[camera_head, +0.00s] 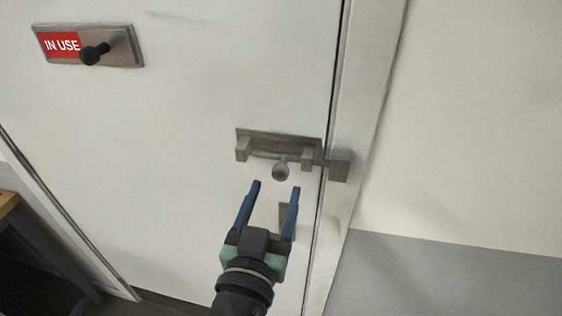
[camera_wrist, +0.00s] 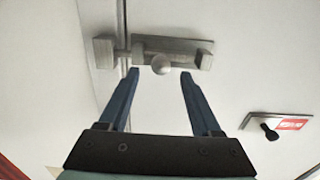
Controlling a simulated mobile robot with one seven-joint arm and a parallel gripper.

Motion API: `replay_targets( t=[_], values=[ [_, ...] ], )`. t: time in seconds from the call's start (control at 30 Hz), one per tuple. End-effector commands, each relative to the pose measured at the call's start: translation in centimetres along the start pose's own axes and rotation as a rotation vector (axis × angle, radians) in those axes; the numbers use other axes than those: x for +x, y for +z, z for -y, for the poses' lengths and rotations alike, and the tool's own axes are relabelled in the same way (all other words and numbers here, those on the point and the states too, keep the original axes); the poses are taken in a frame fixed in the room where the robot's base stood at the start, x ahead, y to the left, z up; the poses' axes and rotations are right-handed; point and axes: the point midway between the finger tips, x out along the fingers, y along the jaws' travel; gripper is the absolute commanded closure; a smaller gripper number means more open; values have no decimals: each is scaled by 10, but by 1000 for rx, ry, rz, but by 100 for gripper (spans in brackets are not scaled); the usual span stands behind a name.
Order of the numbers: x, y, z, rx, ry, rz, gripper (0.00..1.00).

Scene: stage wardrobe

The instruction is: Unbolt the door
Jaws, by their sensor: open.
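The grey metal slide bolt (camera_head: 265,143) is mounted on the white door (camera_head: 170,150) near its right edge. Its rod reaches across the gap into a keeper (camera_head: 339,165) on the frame. A round knob (camera_head: 281,172) sticks out from the bolt. In the wrist view the bolt plate (camera_wrist: 200,48), knob (camera_wrist: 161,65) and keeper (camera_wrist: 104,51) show upside down. My gripper (camera_head: 276,188) is open, with its blue fingers pointing at the bolt just below the knob. The fingertips (camera_wrist: 160,73) lie to either side of the knob in the wrist view, with nothing between them.
A plate with a red "IN USE" sign (camera_head: 62,45) and a black knob (camera_head: 92,54) is on the door at upper left. A small plate (camera_head: 286,216) sits behind my fingers. A wooden-topped table (camera_head: 8,204) stands at lower left. Bare wall lies right of the frame.

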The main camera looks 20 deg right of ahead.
Motion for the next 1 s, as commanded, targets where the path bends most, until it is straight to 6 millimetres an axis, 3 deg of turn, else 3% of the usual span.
replay_targets(
  t=[0.1, 0.3, 0.73, 0.77, 1.0],
  values=[
    [24, -4, -1, -1, 3, -1, 35],
    [48, -2, -1, 1, 2, -1, 35],
    [57, 0, 0, 1, 0, 0, 35],
    [57, 0, 0, 1, 0, 0, 37],
    [57, 0, 0, 1, 0, 0, 80]
  ],
)
